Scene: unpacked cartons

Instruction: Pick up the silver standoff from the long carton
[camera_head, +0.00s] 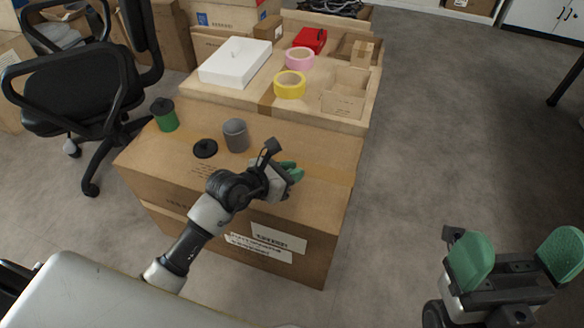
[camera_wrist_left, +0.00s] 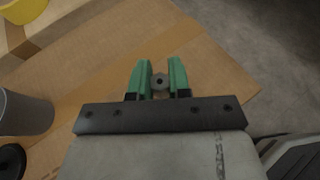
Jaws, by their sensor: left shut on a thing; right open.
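The long carton is the closed brown box (camera_head: 325,150) in front of me, and its top (camera_wrist_left: 120,65) fills much of the left wrist view. My left gripper (camera_head: 291,172) is low over the right part of its top. In the left wrist view its green fingers (camera_wrist_left: 160,80) are shut on the silver standoff (camera_wrist_left: 160,81), a small grey piece with a dark hole. The standoff is hidden by the fingers in the head view. I cannot tell whether it still touches the carton. My right gripper (camera_head: 516,258) is open and empty over the floor at the lower right.
On the carton stand a grey cup (camera_head: 236,135), a black disc (camera_head: 205,148) and a green canister (camera_head: 164,115) with a black lid. Behind, another carton bears a white box (camera_head: 236,62), yellow tape (camera_head: 290,85) and pink tape (camera_head: 300,58).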

